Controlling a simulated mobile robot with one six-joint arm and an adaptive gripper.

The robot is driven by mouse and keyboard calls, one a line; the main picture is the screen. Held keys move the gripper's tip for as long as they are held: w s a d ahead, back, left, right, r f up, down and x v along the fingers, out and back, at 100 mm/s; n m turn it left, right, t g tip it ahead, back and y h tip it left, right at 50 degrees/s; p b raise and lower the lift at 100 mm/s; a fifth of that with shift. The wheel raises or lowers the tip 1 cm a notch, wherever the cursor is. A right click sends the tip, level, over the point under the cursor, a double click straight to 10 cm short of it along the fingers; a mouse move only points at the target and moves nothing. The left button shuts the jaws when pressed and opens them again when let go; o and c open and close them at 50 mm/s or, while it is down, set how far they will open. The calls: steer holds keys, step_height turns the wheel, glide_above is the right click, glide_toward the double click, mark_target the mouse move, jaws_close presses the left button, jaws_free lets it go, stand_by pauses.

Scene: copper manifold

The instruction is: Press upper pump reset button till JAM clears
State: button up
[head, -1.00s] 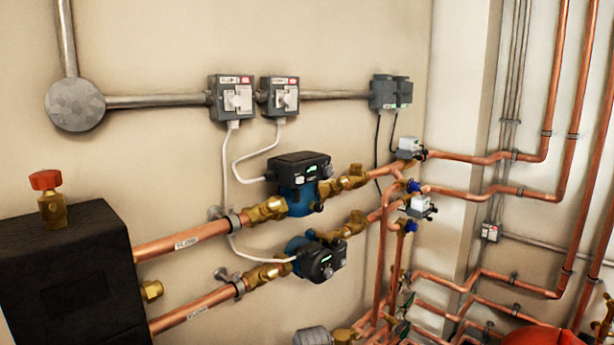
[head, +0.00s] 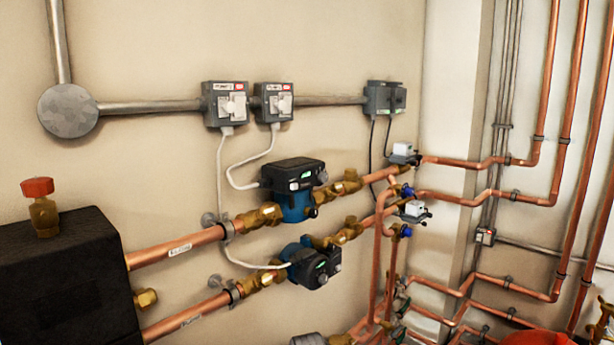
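The upper pump (head: 294,188) has a black control head and a blue body, and sits in the upper copper pipe line right of the middle left. Its face shows a small green light or display and small light marks. The reset button and any JAM text are too small to make out. My gripper is not in view.
Two grey switch boxes (head: 225,104) (head: 273,103) hang above the pumps, with white cables down to them. A black boxy unit (head: 62,280) with a red-capped valve (head: 40,205) stands at left. Copper pipes and valves (head: 408,153) crowd the right. A red rounded object (head: 508,338) shows at bottom right.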

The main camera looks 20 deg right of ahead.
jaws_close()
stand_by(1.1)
